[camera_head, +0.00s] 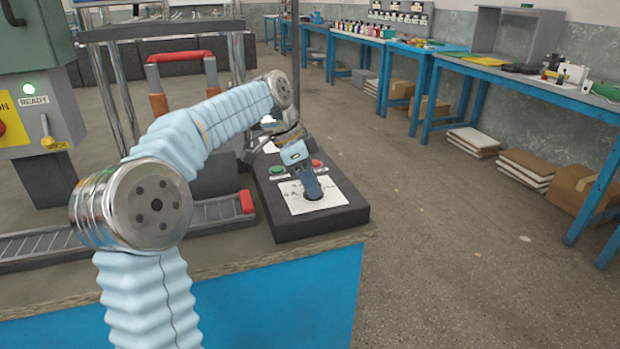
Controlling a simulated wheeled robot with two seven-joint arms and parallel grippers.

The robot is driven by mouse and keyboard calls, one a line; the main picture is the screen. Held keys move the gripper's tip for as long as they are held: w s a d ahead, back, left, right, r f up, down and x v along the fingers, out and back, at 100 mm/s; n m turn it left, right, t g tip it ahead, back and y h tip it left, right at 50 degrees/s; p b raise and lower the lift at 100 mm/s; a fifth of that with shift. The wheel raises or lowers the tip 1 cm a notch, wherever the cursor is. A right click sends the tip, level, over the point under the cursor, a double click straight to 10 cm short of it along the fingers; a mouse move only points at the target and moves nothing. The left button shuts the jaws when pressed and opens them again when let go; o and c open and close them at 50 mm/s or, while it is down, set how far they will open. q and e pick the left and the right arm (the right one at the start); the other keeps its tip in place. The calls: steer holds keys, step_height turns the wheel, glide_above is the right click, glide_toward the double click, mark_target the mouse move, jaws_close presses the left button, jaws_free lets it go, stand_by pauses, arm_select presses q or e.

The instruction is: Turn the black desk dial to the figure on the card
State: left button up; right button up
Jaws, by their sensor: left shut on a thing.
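The black desk dial (313,196) sits on a white card-like plate (331,192) with dark markings, on the sloped dark control desk (352,212). My left gripper (312,188) comes down over the dial from above and is shut on it, hiding most of it. The markings are too small to read, and the gripper covers some of them. I cannot tell which figure the dial points to. I cannot make out a separate card with a figure. My right gripper is not in view.
A green button (277,170) and a red button (316,163) sit on the desk just behind the plate. A roller track with a red end block (247,201) lies to the left. A grey box with a READY light (29,90) stands far left. Open floor lies to the right.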

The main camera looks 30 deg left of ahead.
arm_select(q)
steer(key=o, duration=1.1)
steer(key=shift+c, duration=0.2)
steer(key=p+v, duration=0.2)
steer(key=v, duration=1.1)
steer(key=shift+r, duration=0.35)
steer(key=shift+s+a, duration=0.1)
